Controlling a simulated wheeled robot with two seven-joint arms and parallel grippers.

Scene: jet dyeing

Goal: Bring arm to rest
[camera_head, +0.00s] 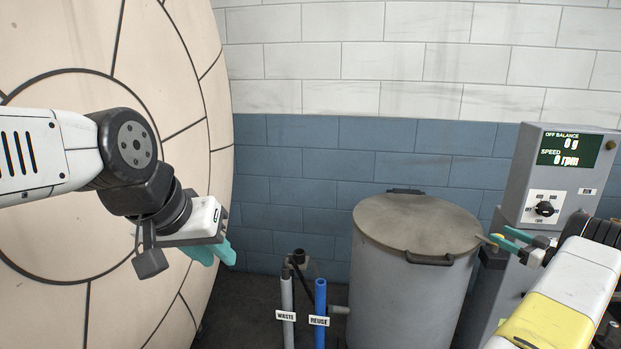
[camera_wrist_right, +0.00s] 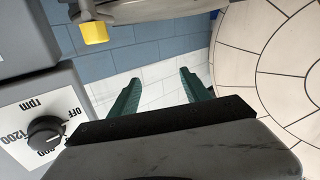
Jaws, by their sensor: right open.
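My left gripper (camera_head: 212,250) hangs from the left arm in front of the large round beige panelled surface. Its teal fingertips point down and right, and the gap between them is unclear. My right gripper (camera_head: 510,242) has teal fingers and is in front of the grey control box, near the right edge of the lidded drum. In the right wrist view it is open (camera_wrist_right: 160,90), with nothing between its fingers. The black knob (camera_head: 544,209) is on the box's white plate. It also shows in the right wrist view (camera_wrist_right: 46,134), to the left of the fingers and apart from them.
The grey drum (camera_head: 400,290) has its lid (camera_head: 415,224) down. A yellow-ended part (camera_wrist_right: 95,32) is beyond my right fingers. The display (camera_head: 570,150) reads 0 g and 0 rpm. WASTE (camera_head: 287,305) and REUSE (camera_head: 320,300) pipes stand left of the drum.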

